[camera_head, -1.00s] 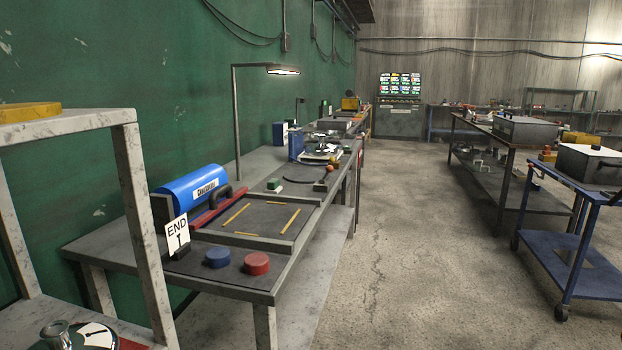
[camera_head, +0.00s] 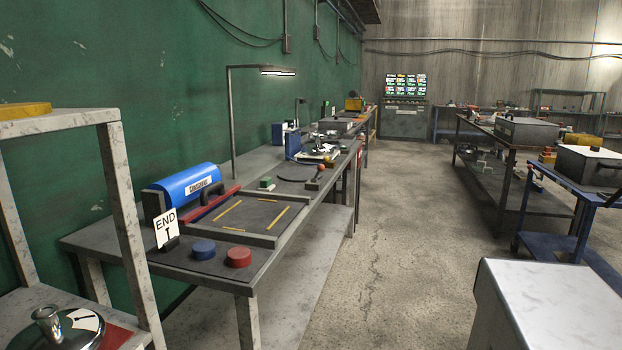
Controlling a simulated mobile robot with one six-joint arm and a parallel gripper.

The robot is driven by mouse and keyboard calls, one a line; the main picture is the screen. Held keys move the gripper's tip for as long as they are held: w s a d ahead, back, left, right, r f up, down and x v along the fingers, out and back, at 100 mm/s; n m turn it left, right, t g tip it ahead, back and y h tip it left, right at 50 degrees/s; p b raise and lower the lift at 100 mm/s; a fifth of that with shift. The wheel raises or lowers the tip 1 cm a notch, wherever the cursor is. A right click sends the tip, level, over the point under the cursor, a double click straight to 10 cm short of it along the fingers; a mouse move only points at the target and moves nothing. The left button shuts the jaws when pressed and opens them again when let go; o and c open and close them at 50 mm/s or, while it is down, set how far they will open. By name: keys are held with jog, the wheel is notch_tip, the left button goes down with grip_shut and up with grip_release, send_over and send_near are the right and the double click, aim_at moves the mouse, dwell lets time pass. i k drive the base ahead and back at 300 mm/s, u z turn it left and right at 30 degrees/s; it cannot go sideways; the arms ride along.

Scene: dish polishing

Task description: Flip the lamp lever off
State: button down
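The lamp (camera_head: 278,72) is a thin grey post with a horizontal arm over the long workbench along the green wall. Its head is lit. A small stick with a red ball knob (camera_head: 321,168) rises from a small block near the bench's front edge, beyond the framed tray. It looks like a lever, but it is too small to tell its exact position or whether it belongs to the lamp. My gripper is not in view.
The workbench (camera_head: 200,261) holds a blue cylinder (camera_head: 188,187), a framed tray (camera_head: 262,240), blue and red discs and an END sign (camera_head: 165,228). A pale shelf (camera_head: 124,190) stands at left. A blue cart (camera_head: 562,241) stands at right. The concrete aisle (camera_head: 385,225) between is open.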

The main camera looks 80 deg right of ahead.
aim_at(321, 167)
jog(key=u, duration=0.3)
jog(key=k, duration=1.65)
jog(key=z, duration=1.4)
jog(key=i, duration=0.25)
jog(key=u, duration=0.5)
